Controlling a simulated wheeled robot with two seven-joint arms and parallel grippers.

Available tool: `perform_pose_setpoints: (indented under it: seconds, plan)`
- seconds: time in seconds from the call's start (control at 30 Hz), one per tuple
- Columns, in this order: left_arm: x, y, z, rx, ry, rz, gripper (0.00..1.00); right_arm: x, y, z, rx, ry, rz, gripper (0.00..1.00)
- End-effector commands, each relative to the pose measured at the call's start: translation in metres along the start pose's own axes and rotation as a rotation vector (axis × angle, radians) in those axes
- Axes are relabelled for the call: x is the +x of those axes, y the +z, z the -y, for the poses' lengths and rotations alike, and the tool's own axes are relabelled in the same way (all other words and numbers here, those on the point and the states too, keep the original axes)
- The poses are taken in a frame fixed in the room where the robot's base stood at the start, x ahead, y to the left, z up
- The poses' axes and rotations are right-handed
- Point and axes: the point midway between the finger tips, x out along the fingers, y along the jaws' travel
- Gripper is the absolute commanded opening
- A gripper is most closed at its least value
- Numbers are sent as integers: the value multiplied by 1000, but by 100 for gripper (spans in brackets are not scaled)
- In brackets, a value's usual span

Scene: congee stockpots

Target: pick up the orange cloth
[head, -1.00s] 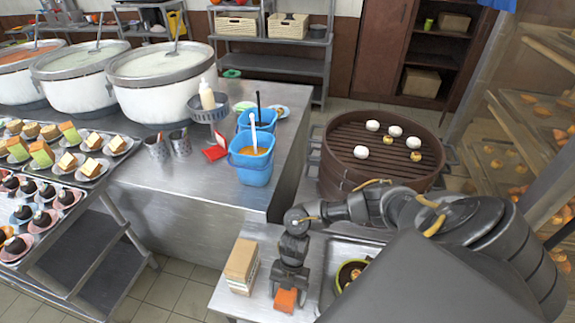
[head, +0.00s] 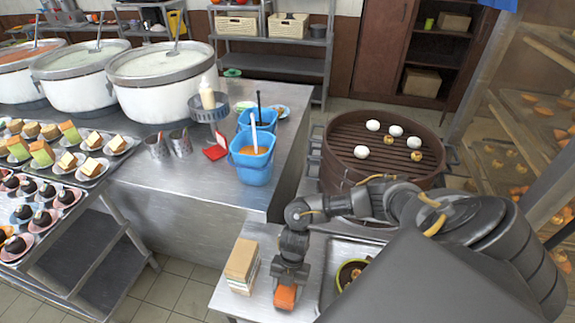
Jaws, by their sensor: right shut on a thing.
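The orange cloth (head: 285,297) is a small folded piece at the front of the low steel table, between the fingers of my right gripper (head: 287,284). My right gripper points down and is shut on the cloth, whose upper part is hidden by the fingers. Whether the cloth touches the table top cannot be told. My left gripper is not in view.
A tan box stack (head: 242,265) stands close left of my right gripper. A tray with a bowl (head: 350,273) lies to its right. A round steamer (head: 382,150) with buns stands behind my arm. Blue buckets (head: 251,160) stand on the steel counter (head: 190,190).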

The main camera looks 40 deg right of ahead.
Motion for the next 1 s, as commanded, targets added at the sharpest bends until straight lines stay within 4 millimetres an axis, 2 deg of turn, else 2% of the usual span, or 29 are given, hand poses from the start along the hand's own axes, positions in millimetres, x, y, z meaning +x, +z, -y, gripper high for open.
perform_pose_setpoints:
  seconds: [0.3,0.4,0.6,0.8,1.0]
  plan:
    - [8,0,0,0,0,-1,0,-61,-26,52,-5,0,2,33]
    - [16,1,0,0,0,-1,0,-68,-31,79,-2,-3,3,33]
    - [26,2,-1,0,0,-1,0,-84,-39,118,0,-2,3,33]
    - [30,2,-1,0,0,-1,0,-93,-44,136,-1,-1,2,33]
    - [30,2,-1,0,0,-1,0,-96,-45,140,-1,0,1,33]
